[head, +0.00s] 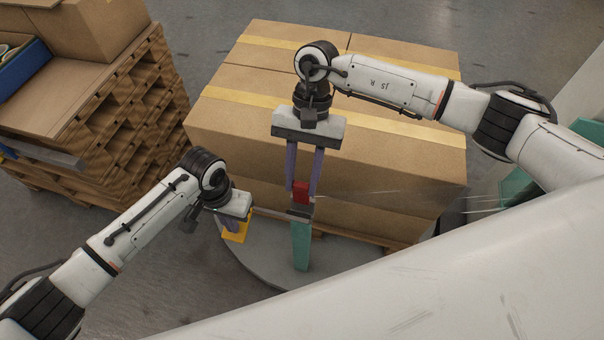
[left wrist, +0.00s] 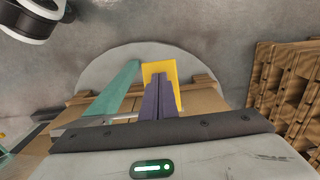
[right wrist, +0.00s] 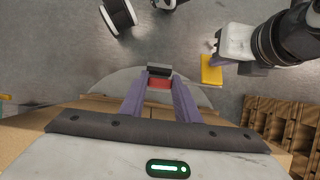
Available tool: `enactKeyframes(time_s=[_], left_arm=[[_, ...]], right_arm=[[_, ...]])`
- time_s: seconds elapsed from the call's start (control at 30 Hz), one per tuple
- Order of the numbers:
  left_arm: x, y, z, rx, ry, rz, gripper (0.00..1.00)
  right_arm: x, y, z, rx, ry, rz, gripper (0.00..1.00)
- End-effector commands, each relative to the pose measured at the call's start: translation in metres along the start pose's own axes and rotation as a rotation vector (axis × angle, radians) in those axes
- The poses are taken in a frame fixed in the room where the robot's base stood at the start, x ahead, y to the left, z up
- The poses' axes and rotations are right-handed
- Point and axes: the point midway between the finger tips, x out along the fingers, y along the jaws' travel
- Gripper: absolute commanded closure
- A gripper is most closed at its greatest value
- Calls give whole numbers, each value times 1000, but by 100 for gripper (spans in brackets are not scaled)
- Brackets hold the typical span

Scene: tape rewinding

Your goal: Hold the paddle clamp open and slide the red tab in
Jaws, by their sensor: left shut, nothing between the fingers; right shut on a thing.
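The red tab (head: 301,191) is between the purple fingers of my right gripper (head: 302,194), which is shut on it; it also shows in the right wrist view (right wrist: 160,83). A dark clamp head (head: 300,212) sits right by the tab, on top of a teal post (head: 301,247). I cannot tell whether the tab is inside its jaws. The yellow paddle (head: 238,230) is left of the post; it also shows in the left wrist view (left wrist: 160,69). My left gripper (left wrist: 157,80) is shut and empty, its fingers over the paddle, apparently touching it.
Large taped cartons (head: 330,135) stand on a pallet behind the clamp, on a round grey turntable (head: 258,266). Stacked wooden pallets (head: 120,110) are at the left. Faint clear film stretches to the right of the tab. Grey floor is open at the lower left.

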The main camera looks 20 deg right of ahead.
Motion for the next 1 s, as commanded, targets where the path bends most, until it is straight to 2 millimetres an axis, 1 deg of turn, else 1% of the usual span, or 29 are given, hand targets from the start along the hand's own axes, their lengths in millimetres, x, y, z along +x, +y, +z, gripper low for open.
enactKeyframes(time_s=[1.0], left_arm=[[0, 0, -2, 0, 6, 0, 100]], right_arm=[[38, 0, -16, 0, 0, 2, 92]])
